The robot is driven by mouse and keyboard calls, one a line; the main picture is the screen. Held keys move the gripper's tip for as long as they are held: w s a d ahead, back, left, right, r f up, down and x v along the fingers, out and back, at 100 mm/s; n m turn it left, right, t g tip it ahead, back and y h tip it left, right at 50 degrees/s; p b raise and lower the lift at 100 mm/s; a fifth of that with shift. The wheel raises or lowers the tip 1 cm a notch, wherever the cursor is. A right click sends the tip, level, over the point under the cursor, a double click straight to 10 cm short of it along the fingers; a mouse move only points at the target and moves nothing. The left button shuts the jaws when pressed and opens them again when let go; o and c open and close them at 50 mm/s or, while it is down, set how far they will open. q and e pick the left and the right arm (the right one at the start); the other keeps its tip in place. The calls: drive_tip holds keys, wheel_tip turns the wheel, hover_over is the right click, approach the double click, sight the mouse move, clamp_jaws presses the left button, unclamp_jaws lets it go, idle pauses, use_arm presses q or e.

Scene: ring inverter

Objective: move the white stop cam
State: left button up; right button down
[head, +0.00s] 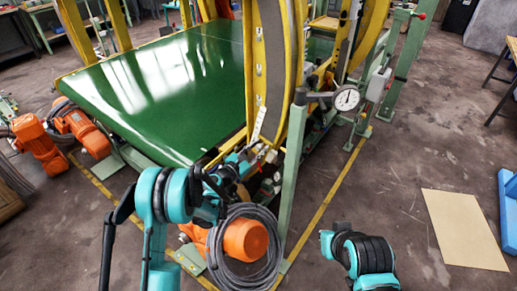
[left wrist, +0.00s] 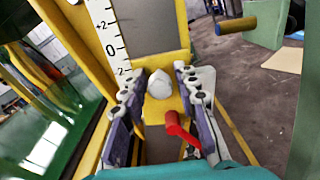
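The white stop cam (left wrist: 159,84) shows in the left wrist view as a small rounded white piece at the yellow frame, below a white scale marked +2, 0 and -2. My left gripper (left wrist: 160,71) is open, with one finger on each side of the cam in the picture. I cannot tell whether either finger touches it. In the head view my left gripper (head: 258,158) is at the lower end of the yellow ring frame, and the cam is too small to make out there. My right gripper is not in view; only part of my right arm shows.
A red lever (left wrist: 180,128) sits just below the cam, between the fingers. A green post (head: 293,165) stands close to the right of the left gripper. An orange motor (head: 245,241) and a coiled grey hose lie below. The green platform (head: 160,90) spreads to the left.

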use_arm(q)
clamp_jaws()
drive_tip(key=shift+n, duration=0.5)
drive_tip(key=r+p, duration=0.1)
drive_tip(key=r, duration=0.1)
drive_tip(key=d+r+p, duration=0.1)
drive_tip(key=r, duration=0.2)
drive_tip(key=s+r+p, duration=0.1)
drive_tip(key=r+p, duration=0.1)
drive_tip(key=shift+d+r, duration=0.25)
drive_tip(key=shift+f, duration=0.1)
unclamp_jaws()
